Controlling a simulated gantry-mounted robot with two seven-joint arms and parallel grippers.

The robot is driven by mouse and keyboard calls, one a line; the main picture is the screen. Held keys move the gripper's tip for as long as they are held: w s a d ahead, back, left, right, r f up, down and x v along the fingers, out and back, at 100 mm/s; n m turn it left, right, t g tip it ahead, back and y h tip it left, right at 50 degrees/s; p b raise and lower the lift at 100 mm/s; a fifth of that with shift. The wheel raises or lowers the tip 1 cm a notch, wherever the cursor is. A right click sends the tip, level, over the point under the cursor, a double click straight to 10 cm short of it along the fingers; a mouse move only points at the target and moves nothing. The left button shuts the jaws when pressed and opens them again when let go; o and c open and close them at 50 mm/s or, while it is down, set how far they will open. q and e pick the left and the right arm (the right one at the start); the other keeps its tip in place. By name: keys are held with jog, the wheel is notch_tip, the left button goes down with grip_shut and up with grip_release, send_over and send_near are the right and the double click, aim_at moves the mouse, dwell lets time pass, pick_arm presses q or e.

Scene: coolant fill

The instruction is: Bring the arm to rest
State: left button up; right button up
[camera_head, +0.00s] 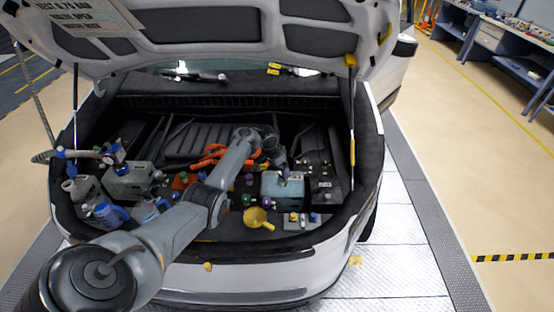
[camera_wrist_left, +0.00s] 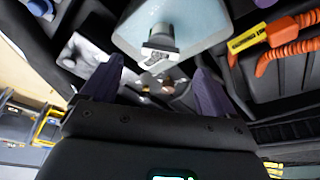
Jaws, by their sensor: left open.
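My left arm reaches from the lower left of the head view into the car's open compartment. My left gripper (camera_head: 282,168) is over the middle right of the compartment, close above a pale blue tank (camera_head: 283,190). In the left wrist view, its two purple-grey fingers (camera_wrist_left: 158,88) are spread apart with nothing held between them. The pale blue tank also shows there at the top (camera_wrist_left: 195,22), with a dark-and-silver fitting (camera_wrist_left: 160,42) on it beyond the fingertips. Whether the fingers touch anything is hard to tell. My right gripper is not in view.
A yellow funnel (camera_head: 258,218) lies at the compartment's front edge. Orange cables (camera_head: 213,155) run behind my arm. Bottles, including a blue jug (camera_head: 110,213), crowd the left side. The raised lid (camera_head: 210,30) hangs overhead, with a strut (camera_head: 351,130) at the right. Floor right of the car is clear.

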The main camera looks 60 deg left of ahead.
pick_arm(q)
jog(key=s+d+f+m, duration=0.1)
jog(key=s+d, duration=0.6)
jog(key=d, duration=0.5)
jog(key=s+d+f+m+y, duration=0.15)
jog(key=s+d, duration=0.45)
jog(key=d, duration=0.6)
jog(key=s+d+m, duration=0.2)
jog(key=s+d, duration=0.5)
jog(key=d, duration=0.5)
jog(key=s+d+r+h, duration=0.2)
jog(key=s+d+r, duration=0.4)
jog(key=s+d, duration=0.25)
notch_tip(320, 180, up, 15)
jog(key=w+p, duration=0.1)
jog(key=p, duration=1.4)
jog(key=shift+w+a+f+n+p, duration=0.15)
jog(key=shift+a+n+p, duration=0.1)
jog(key=shift+n+p, duration=0.15)
